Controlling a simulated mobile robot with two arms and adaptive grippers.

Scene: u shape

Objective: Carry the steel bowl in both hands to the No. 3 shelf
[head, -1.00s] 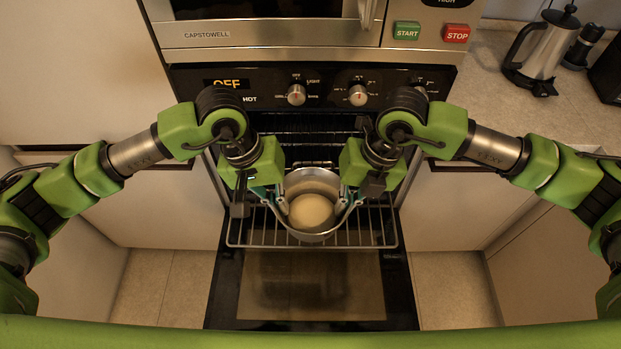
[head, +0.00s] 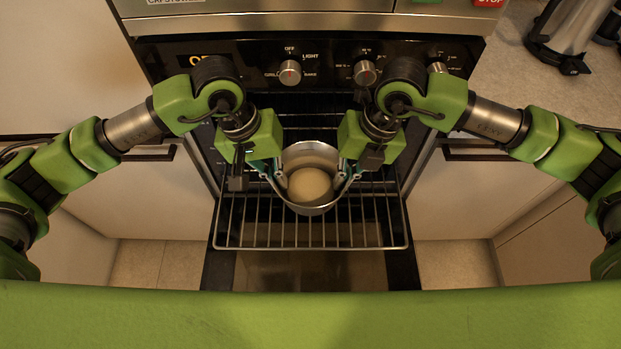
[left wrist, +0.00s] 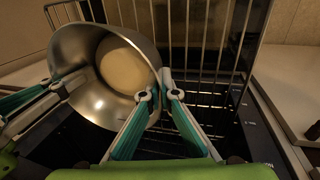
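The steel bowl (head: 310,153) is in the middle of the head view, with a round pale mass (head: 310,187) inside. It is over the pulled-out oven rack (head: 250,230); I cannot tell whether it touches it. My left gripper (head: 276,178) is shut on the bowl's left rim. My right gripper (head: 350,176) is shut on its right rim. In the left wrist view, the bowl (left wrist: 95,100) looks tilted, and my left gripper's fingers (left wrist: 158,92) pinch its rim. The right gripper's fingers (left wrist: 55,88) are at the opposite rim. No shelf number is readable.
The oven cavity (head: 310,125) is open behind the bowl. The oven door (head: 310,270) is down below the rack. A control panel with knobs (head: 290,72) is above. Cabinets (head: 130,190) flank the oven, and a kettle (head: 572,30) stands on the right counter.

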